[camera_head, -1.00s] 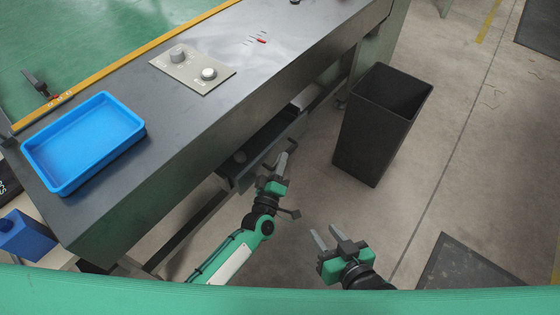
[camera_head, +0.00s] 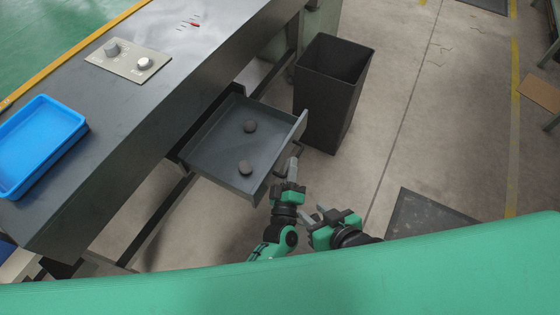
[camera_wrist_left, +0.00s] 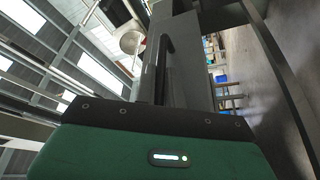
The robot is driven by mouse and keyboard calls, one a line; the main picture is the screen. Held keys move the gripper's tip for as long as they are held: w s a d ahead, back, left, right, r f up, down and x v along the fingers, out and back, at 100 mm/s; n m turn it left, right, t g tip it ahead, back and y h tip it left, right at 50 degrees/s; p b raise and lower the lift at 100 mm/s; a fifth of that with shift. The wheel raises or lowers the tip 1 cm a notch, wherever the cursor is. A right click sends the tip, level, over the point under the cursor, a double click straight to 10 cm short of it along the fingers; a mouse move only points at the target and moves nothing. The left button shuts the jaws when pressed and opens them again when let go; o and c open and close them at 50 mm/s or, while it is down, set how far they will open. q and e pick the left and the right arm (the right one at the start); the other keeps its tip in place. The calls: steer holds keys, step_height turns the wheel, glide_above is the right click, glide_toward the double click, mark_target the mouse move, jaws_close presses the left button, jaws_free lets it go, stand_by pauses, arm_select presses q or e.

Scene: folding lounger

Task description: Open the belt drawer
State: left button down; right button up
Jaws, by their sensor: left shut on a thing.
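The belt drawer (camera_head: 222,145) is a grey open-topped tray pulled well out from under the dark workbench. In the left wrist view, a dark bar (camera_wrist_left: 164,65) rises in front of the gripper body. My right gripper (camera_head: 314,215) is open and empty, low and to the right of the left one, apart from the drawer.
A black bin (camera_head: 333,95) stands on the floor just right of the drawer. The bench (camera_head: 150,110) carries a blue tray (camera_head: 38,145) and a knob panel (camera_head: 128,57). A dark mat (camera_head: 425,215) lies at lower right. The floor between bin and mat is clear.

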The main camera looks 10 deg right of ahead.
arm_select(q)
steer(key=shift+s+d, duration=0.15)
steer(key=shift+d, duration=0.05)
steer(key=c, duration=1.5)
jaws_free()
steer(key=shift+p+v, duration=0.4)
steer(key=shift+v, duration=6.55)
arm_select(e)
steer(key=shift+s+d+g+h, duration=0.25)
steer(key=shift+d+g+h, duration=0.2)
steer(key=shift+d, duration=0.3)
arm_select(q)
steer(key=shift+a, duration=0.1)
arm_select(e)
steer(key=shift+f, duration=0.1)
